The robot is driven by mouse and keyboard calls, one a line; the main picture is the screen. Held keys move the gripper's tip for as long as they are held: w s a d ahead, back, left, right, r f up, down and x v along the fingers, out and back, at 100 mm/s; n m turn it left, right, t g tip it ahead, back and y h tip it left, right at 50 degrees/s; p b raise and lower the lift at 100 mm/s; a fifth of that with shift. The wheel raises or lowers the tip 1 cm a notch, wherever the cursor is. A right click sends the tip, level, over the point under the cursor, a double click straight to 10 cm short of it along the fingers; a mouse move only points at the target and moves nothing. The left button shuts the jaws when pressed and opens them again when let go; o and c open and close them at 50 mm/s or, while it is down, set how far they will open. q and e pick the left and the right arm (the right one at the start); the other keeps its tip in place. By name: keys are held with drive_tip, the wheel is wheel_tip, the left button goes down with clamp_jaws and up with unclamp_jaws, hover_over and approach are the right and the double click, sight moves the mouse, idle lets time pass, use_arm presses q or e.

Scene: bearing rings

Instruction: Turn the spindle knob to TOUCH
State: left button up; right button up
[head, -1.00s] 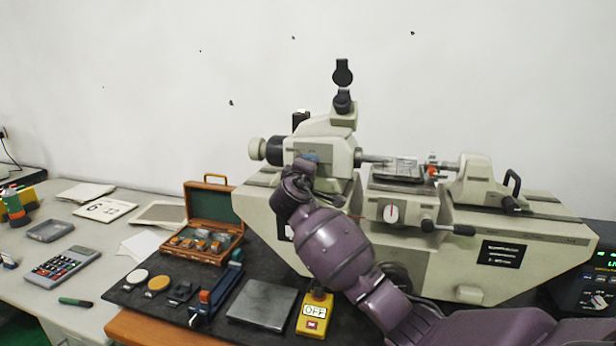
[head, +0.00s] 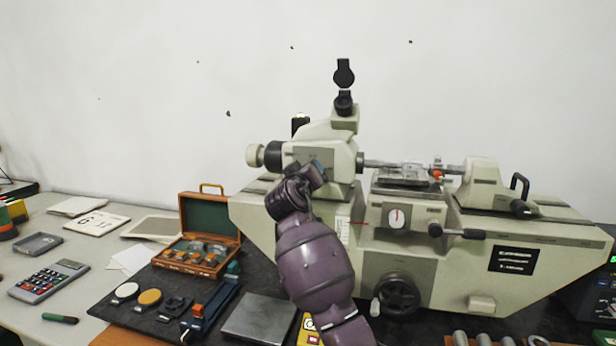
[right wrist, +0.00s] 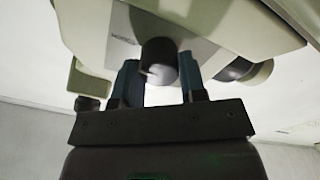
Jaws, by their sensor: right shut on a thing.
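The measuring machine (head: 405,270) is a large pale beige instrument on the dark bench top. My right gripper (head: 319,168) is at the front of its headstock (head: 338,148), with my purple arm rising from below. In the right wrist view my right gripper (right wrist: 158,75) has its two blue fingers on either side of a round black knob (right wrist: 158,58), shut on it. In the head view the gripper hides the knob. No TOUCH marking or knob pointer can be read. My left gripper is not in view.
A black handwheel (head: 398,293) and a lever (head: 462,233) stick out of the machine's front, right of my arm. An open wooden case (head: 211,226), a grey plate (head: 259,319) and a yellow switch box (head: 307,331) lie to the left and below.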

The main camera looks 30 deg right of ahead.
idle(0.3)
drive_tip(key=o, duration=0.9)
drive_tip(key=v, duration=1.1)
drive_tip(key=shift+w, duration=0.1)
drive_tip(key=shift+a+f, duration=0.1)
drive_tip(key=shift+f, duration=0.05)
